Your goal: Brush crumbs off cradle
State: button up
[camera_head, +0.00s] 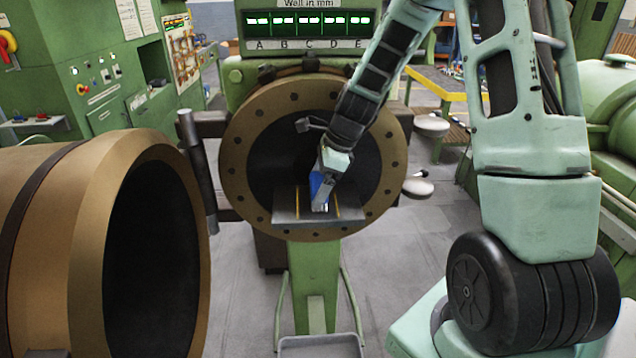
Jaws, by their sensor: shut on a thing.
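The cradle (288,213) is a grey plate with thin tan strips, on a green pedestal in front of the large round flange. My gripper (323,192) reaches down over the middle of the plate from above. It is shut on a small blue thing (316,184), probably the brush. A pale part shows at its lower end, close to or touching the plate; I cannot tell which. The fingers hide part of the brush and of the plate. Crumbs are too small to make out.
A brown-gold flange (245,135) with a dark bore stands right behind the cradle. A large open cylinder (85,250) fills the lower left. A grey tray (318,346) lies below the pedestal (308,275). Green machinery (612,100) stands at right. Floor is free around the pedestal.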

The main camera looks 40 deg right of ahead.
jog(key=shift+s+a+f, duration=0.1)
jog(key=shift+s+a, duration=0.65)
jog(key=shift+s, duration=0.25)
jog(key=shift+w+a+f, duration=0.15)
jog(key=shift+w+a, duration=0.05)
jog(key=shift+a, duration=0.1)
jog(key=shift+w+d+f+p, duration=0.1)
jog(key=shift+w+d+p, duration=0.25)
jog(key=shift+w+d, duration=0.25)
jog(key=shift+w+d+p, duration=0.35)
jog(key=shift+w, duration=0.3)
jog(key=shift+c, duration=0.4)
jog(key=shift+w+d, duration=0.15)
jog(key=shift+w, duration=0.05)
jog(key=shift+p, duration=0.35)
jog(key=shift+s+a, duration=0.3)
jog(key=shift+s, duration=0.1)
jog(key=shift+s+a+b, duration=0.4)
jog(key=shift+s+a, duration=0.4)
jog(key=shift+s, duration=0.3)
